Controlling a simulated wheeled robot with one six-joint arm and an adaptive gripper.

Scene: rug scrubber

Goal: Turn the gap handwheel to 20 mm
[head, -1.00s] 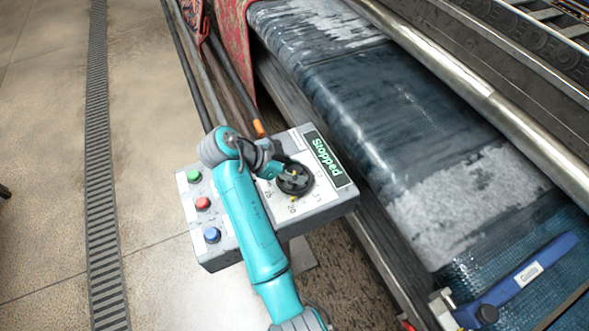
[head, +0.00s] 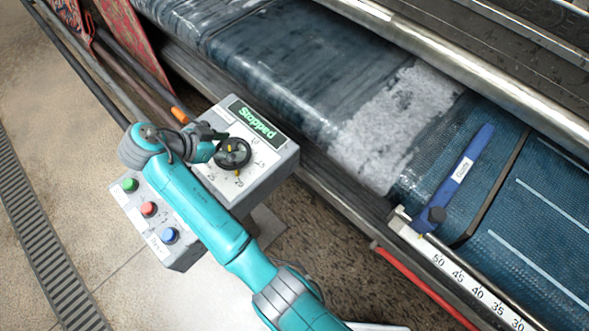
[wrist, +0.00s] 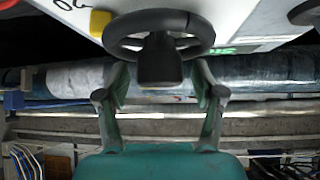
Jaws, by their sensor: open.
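The gap handwheel (head: 233,153) is a black wheel on the sloped face of the grey control box (head: 268,172). Printed numbers including 15, 20 and 25 surround it. A small yellow mark (head: 237,172) sits at its lower edge near the 20. Another yellow spot shows near the hub. My gripper (head: 217,136) is at the wheel's upper-left side and partly covers the dial there. In the wrist view, my gripper (wrist: 160,85) has its fingers apart, with the handwheel's dark hub part (wrist: 160,62) ahead between them. I cannot tell whether they touch it.
A display (head: 257,122) on the box reads "Stopped". The machine's wet blue rug bed (head: 300,65), a blue-handled gauge (head: 463,175) and a numbered ruler (head: 470,280) lie to the right.

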